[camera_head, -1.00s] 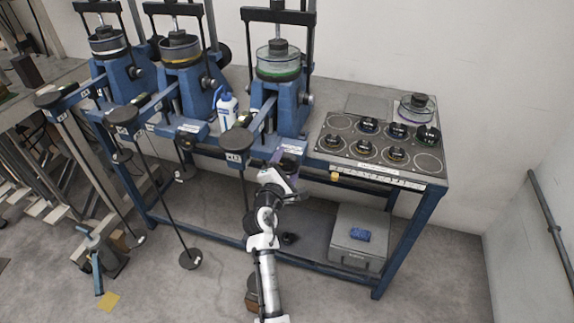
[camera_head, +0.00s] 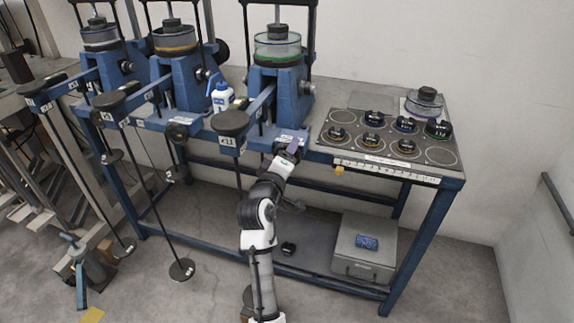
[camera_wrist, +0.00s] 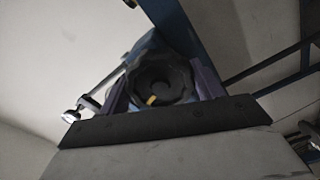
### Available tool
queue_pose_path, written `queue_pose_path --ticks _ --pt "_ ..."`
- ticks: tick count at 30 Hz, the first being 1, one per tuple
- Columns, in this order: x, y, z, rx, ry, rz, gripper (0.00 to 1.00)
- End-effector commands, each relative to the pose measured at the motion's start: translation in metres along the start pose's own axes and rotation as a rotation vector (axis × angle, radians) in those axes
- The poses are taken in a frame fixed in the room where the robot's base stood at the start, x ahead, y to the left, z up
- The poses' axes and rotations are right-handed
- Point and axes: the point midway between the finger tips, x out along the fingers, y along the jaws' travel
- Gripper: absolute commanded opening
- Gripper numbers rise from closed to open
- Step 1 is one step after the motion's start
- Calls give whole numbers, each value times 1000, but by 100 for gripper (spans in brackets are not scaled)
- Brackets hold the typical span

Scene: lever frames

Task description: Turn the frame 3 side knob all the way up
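The rightmost blue lever frame (camera_head: 292,95), which I take as frame 3, stands on the bench with a lever arm and a dark round pad at its front. In the wrist view, its side knob (camera_wrist: 160,78) is a black scalloped disc with a yellow mark low and left of its centre. My gripper (camera_head: 291,147) is at the front of this frame, and in the head view it hides the knob. In the wrist view, the purple fingers of my gripper (camera_wrist: 163,82) stand open on either side of the knob. I cannot tell whether they touch it.
Two similar lever frames (camera_head: 176,80) stand to the left. A white and blue bottle (camera_head: 221,97) stands between frames. A panel (camera_head: 355,152) with several black-topped rings lies at the right. A grey box (camera_head: 362,250) sits on the lower shelf.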

Motion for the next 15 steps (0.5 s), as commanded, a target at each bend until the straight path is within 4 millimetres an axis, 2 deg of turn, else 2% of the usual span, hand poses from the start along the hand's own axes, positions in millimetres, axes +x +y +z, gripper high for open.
queue_pose_path --ticks 1,3,4,11,15 --pt "1 4 -1 -7 1 6 71" --pt "1 4 -1 -10 0 5 80" --pt "1 3 0 -11 0 5 82" --pt "0 2 0 -14 0 2 82" --pt "-9 2 0 -16 0 1 82"
